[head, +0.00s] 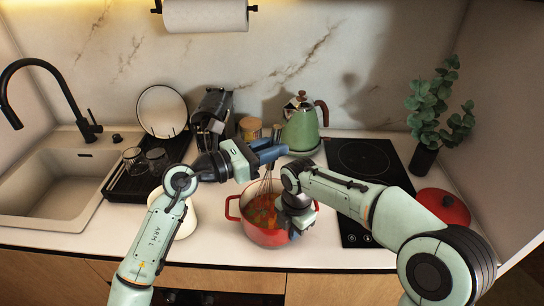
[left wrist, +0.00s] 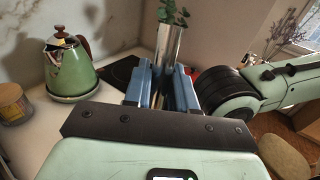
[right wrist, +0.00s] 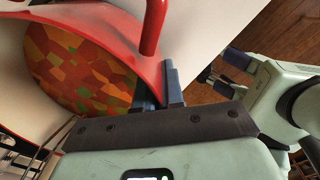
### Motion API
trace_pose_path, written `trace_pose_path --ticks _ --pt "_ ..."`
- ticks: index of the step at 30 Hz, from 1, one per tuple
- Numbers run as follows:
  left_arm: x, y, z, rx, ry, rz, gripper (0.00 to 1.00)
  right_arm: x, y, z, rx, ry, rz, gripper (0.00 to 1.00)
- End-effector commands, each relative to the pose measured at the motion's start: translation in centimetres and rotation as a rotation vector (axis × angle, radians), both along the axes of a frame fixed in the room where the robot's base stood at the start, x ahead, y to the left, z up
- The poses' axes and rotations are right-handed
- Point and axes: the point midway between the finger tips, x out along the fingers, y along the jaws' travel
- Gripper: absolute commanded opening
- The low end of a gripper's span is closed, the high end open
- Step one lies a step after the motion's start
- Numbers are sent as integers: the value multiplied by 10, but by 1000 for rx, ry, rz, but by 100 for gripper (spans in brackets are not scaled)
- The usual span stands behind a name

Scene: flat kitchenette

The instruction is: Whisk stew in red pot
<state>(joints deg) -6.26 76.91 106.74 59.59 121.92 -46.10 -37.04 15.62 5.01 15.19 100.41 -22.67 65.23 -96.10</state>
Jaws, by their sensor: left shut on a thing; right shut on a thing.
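The red pot (head: 262,236) stands on the counter with chunky orange-red stew (head: 259,213) in it; the stew also shows in the right wrist view (right wrist: 75,68). My left gripper (head: 270,151) is above the pot, shut on the upright handle of the whisk (head: 266,187). In the left wrist view the metal whisk handle (left wrist: 168,45) stands between the blue fingers. The whisk's wires reach down into the pot. My right gripper (head: 297,214) is at the pot's right side, shut on its rim beside a loop handle (right wrist: 153,28). It hides part of that side.
A green kettle (head: 301,128) stands behind the pot. A black cooktop (head: 365,158) lies to the right, with a red lid (head: 442,207) and a plant (head: 425,160) beyond. A dish rack (head: 125,186) and sink (head: 50,180) are at left.

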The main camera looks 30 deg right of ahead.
Motion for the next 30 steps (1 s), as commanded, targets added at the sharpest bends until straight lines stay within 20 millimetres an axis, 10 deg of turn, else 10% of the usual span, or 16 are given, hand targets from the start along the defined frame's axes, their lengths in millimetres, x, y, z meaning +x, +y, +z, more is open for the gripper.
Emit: trace_pose_path --ticks 28,30 --pt "0 1 67 -1 0 0 0 0 -1 1 -2 -3 -2 0" --pt "0 0 67 -1 0 0 0 0 -1 1 -2 -3 -2 24"
